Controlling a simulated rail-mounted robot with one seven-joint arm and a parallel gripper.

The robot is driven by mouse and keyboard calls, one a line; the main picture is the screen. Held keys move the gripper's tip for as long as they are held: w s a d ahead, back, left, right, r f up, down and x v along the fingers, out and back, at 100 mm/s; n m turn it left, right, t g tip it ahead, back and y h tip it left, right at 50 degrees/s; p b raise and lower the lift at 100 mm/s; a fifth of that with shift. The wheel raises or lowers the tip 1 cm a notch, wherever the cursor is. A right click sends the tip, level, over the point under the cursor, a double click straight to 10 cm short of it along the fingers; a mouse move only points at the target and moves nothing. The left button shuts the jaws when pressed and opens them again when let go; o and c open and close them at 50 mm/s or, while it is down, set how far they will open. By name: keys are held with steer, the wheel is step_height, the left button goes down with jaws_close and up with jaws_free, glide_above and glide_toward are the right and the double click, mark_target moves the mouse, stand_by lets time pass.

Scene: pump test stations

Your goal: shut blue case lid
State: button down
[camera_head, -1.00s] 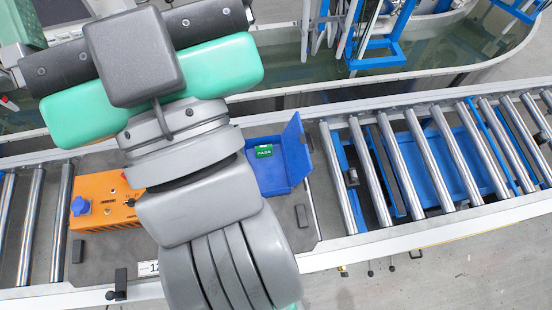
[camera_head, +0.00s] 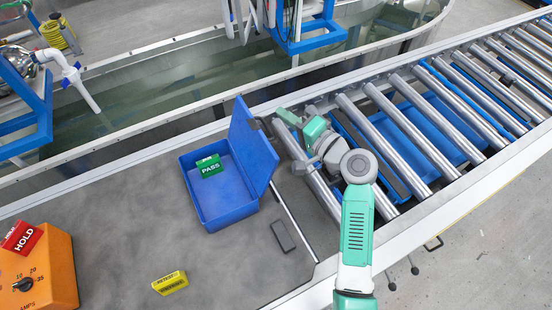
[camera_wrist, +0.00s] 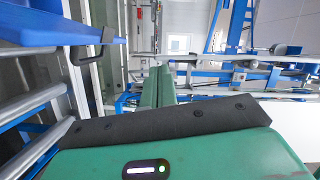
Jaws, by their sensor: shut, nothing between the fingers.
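The blue case (camera_head: 210,203) sits on the grey bench, its lid (camera_head: 252,145) standing up and open along its right side. A green PASS block (camera_head: 210,167) lies inside the case. My gripper (camera_head: 314,130) is over the rollers, right of the lid on its outer side, apparently apart from it. In the wrist view my green fingers (camera_wrist: 160,85) are shut and empty. A blue panel (camera_wrist: 45,28) with a black handle (camera_wrist: 92,46), apparently the lid, shows at upper left there, clear of the fingers. In the head view a small dark part shows beside the lid's outer face.
An orange box (camera_head: 45,275) with a red HOLD block (camera_head: 21,237) stands at lower left. A yellow block (camera_head: 170,283) and a dark flat piece (camera_head: 283,236) lie on the bench. Rollers (camera_head: 400,140) run off to the right. A water tank (camera_head: 180,85) lies behind.

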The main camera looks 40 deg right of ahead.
mark_target(256, 145)
steer(key=s+d+f+m+h+b, duration=0.1)
steer(key=s+d+f+m+b, duration=0.15)
steer(key=f, duration=0.45)
steer(key=s+d+f+m+b, duration=0.2)
steer(key=s+d+f, duration=0.15)
steer(key=f, duration=0.35)
steer(key=w+a+b, duration=0.3)
steer(key=w, duration=0.8)
steer(key=shift+w+r+t, duration=0.35)
steer(key=shift+r+t, duration=0.05)
steer(key=shift+r, duration=0.05)
steer(key=shift+a+m, duration=0.15)
steer(key=shift+m, duration=0.1)
